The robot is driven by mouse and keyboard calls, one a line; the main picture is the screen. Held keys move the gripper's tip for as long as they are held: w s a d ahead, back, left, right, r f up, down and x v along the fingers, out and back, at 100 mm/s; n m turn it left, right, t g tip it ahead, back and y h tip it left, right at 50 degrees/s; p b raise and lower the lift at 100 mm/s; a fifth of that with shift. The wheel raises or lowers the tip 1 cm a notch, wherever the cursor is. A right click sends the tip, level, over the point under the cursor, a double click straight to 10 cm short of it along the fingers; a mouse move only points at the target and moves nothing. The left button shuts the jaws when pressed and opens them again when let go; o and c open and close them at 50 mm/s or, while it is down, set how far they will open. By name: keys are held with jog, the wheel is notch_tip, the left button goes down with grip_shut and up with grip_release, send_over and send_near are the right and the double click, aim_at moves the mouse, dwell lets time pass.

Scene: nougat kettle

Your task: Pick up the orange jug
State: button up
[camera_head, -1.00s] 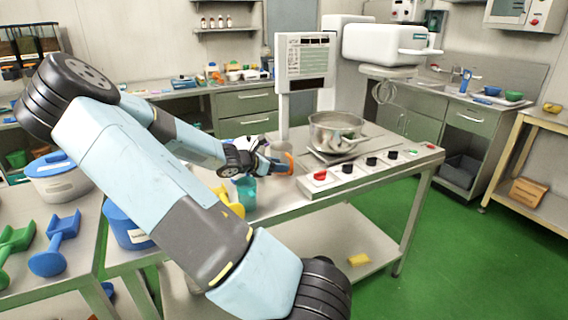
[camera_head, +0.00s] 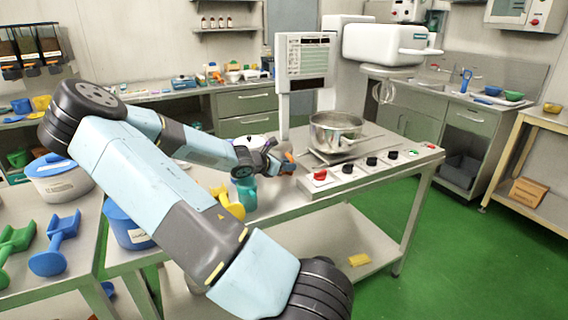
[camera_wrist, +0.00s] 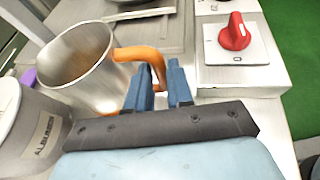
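The orange jug is a metal jug (camera_wrist: 75,65) with an orange handle, standing upright at the left of the wrist view. Its handle (camera_wrist: 138,53) reaches right to my gripper (camera_wrist: 162,66). My gripper's two blue fingers are apart, with the handle's outer part showing between them. I cannot tell whether either finger touches it. In the head view my gripper (camera_head: 280,164) is over the steel table, left of the red knob. A bit of orange (camera_head: 290,157) shows at its tips; the jug's body is mostly hidden there.
A lidded tub labelled albumen (camera_wrist: 40,125) stands close beside the jug. A red knob (camera_wrist: 235,32) is on a panel right of the fingers. A steel kettle (camera_head: 336,130) stands behind. A teal bottle (camera_head: 246,192) and yellow item (camera_head: 228,203) are near my wrist.

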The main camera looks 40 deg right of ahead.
grip_shut()
jog(key=shift+r, duration=0.15)
